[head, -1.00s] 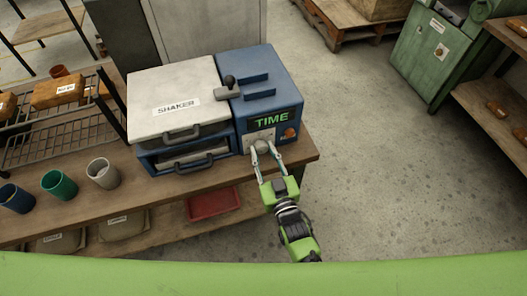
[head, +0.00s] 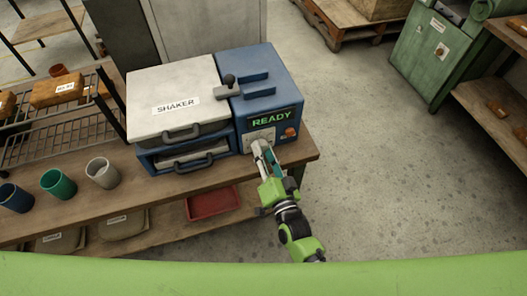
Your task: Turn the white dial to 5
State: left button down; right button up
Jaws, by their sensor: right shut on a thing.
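The white dial (head: 259,143) sits on the front panel of the blue control box (head: 262,88), below a green display (head: 271,119) that reads READY. My right gripper (head: 262,148) is at the dial and shut on it. The gripper is rolled so that its fingers overlap in the head view and cover much of the dial. The number the dial points to cannot be read. My left gripper is not in view.
The shaker (head: 178,104) with its white lid and handles stands left of the box on the wooden bench (head: 150,193). An orange button (head: 290,132) is right of the dial. Several cups and a wire rack (head: 60,125) are at left.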

jog(key=shift+m, duration=0.5)
jog(key=o, duration=1.1)
jog(key=v, duration=1.2)
